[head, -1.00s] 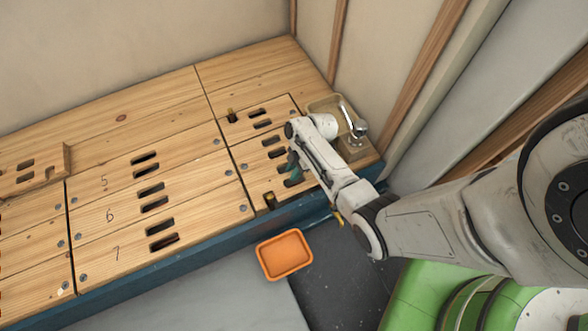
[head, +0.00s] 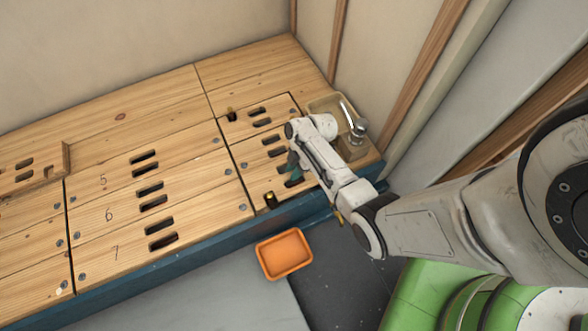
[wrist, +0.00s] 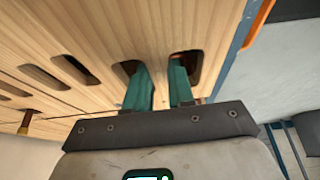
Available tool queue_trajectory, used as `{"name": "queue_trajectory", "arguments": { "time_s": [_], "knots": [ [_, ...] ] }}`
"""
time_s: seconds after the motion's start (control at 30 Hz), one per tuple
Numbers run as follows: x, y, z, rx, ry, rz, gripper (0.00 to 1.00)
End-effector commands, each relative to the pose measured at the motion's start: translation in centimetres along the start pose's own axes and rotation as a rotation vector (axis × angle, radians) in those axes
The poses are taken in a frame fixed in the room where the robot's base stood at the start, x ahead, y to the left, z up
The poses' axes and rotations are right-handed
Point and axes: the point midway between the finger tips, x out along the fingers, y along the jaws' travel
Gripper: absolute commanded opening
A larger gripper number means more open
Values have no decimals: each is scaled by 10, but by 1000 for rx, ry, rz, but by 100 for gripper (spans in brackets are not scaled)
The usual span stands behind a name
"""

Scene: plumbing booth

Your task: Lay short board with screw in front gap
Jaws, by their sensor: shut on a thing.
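The front short board (head: 255,173) is pale wood with a pair of slots and sits at the front of the bench's right section. My gripper (head: 294,163) points down over it, its teal fingers partly hidden by my wrist. In the wrist view the two teal fingers (wrist: 162,72) reach into the board's two slots, shut on the strip of wood between them. The board (wrist: 205,22) looks close to level with its neighbours; I cannot tell whether it rests fully. A small dark, yellowish upright piece (head: 270,199), perhaps the screw, stands at its front left.
Numbered long boards (head: 120,205) with slots lie to the left. A second small upright piece (head: 231,114) stands farther back. A tan tray (head: 322,103) and a metal tap-like part (head: 356,128) are at the back right. An orange bin (head: 284,254) sits in front of the bench.

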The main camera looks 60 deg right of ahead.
Motion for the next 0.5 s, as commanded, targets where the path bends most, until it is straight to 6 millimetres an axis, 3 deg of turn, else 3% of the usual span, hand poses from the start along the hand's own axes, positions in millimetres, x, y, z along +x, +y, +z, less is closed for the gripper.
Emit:
{"name": "queue_trajectory", "arguments": {
  "time_s": [0.5],
  "knots": [
    [14,1,6,-1,0,2,0]
  ]
}}
